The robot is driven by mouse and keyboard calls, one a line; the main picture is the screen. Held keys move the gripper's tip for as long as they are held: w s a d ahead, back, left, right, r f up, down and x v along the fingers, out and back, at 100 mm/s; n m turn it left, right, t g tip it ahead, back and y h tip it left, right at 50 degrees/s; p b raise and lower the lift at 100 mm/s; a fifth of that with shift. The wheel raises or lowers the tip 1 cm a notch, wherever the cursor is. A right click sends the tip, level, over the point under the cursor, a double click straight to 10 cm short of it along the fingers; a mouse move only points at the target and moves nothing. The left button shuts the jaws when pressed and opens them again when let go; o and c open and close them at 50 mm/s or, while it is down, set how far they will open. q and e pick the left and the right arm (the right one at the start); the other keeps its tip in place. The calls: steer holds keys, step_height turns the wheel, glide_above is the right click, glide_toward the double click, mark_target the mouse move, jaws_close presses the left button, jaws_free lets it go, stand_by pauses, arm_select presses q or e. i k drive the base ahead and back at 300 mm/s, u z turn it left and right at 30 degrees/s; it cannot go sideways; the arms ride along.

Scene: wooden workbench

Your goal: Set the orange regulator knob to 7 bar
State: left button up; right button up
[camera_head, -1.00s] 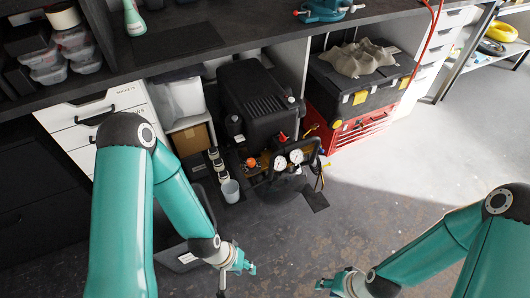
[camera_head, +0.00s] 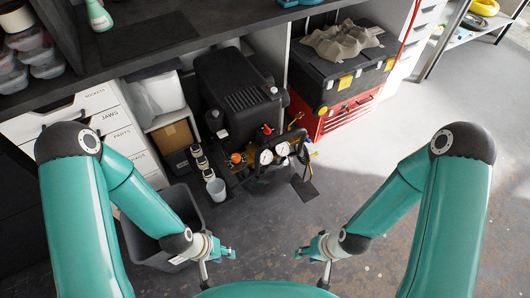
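The orange regulator knob (camera_head: 236,158) is on the front of the black compressor (camera_head: 238,97), under the workbench. Two round white gauges, the left gauge (camera_head: 266,157) and the right gauge (camera_head: 283,149), sit just right of the knob. The knob's setting and the gauge readings are too small to read. My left gripper (camera_head: 224,254) is in front of and below the knob, apart from it, with nothing seen in it. My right gripper (camera_head: 307,252) is to the lower right of the compressor, also apart from it. Their fingers are too small to judge.
A dark bin (camera_head: 150,240) stands beside my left forearm. A red toolbox (camera_head: 345,117) with a black case on top is to the right. The floor in front of the compressor is clear.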

mark_target(236, 158)
steer(key=z, duration=0.6)
steer(key=i, duration=0.15)
steer(key=u, duration=3.1)
steer(key=k, duration=0.45)
steer(key=z, duration=0.9)
steer(key=i, duration=0.7)
steer(key=z, duration=0.15)
